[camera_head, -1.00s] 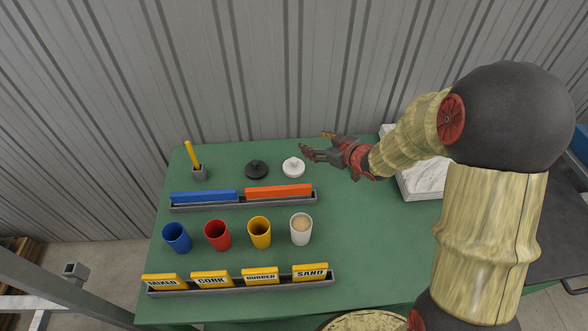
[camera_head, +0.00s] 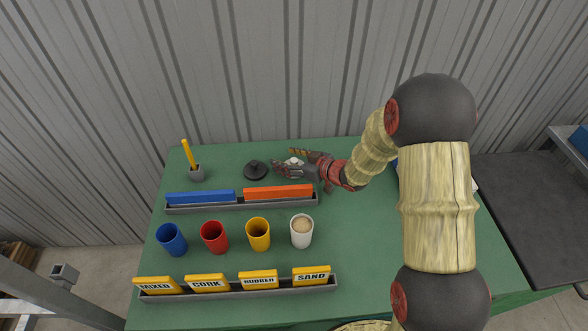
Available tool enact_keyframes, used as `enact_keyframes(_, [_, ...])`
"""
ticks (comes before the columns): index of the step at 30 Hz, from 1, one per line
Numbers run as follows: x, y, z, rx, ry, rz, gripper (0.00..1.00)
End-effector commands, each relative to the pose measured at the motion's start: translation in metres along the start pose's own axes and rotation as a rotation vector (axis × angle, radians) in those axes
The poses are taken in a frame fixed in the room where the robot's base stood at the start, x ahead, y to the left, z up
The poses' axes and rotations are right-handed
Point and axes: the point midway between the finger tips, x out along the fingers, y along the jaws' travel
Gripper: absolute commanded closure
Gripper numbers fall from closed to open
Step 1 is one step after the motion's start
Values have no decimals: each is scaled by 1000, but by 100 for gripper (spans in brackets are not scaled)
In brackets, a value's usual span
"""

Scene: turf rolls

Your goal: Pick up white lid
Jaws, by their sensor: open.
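The white lid (camera_head: 293,161) lies near the back of the green table, right of a black lid (camera_head: 255,170). Only a small part of the white lid shows; my gripper hides the rest. My gripper (camera_head: 283,160) is open, pointing left, with its fingers reaching over or around the lid. I cannot tell whether the fingers touch it.
In front of the gripper is a tray with a blue block (camera_head: 201,197) and an orange block (camera_head: 278,192). Blue, red, yellow and white cups (camera_head: 301,232) stand nearer, the white one filled. A pencil holder (camera_head: 196,173) stands at back left. The table (camera_head: 370,240) is clear at right.

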Motion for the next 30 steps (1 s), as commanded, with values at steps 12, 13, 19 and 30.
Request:
enact_keyframes(12, [9,0,-1,0,1,1,48])
enact_keyframes(13, [9,0,-1,0,1,1,49])
enact_keyframes(19, [9,0,-1,0,1,1,61])
enact_keyframes(30, [9,0,0,0,0,1,82])
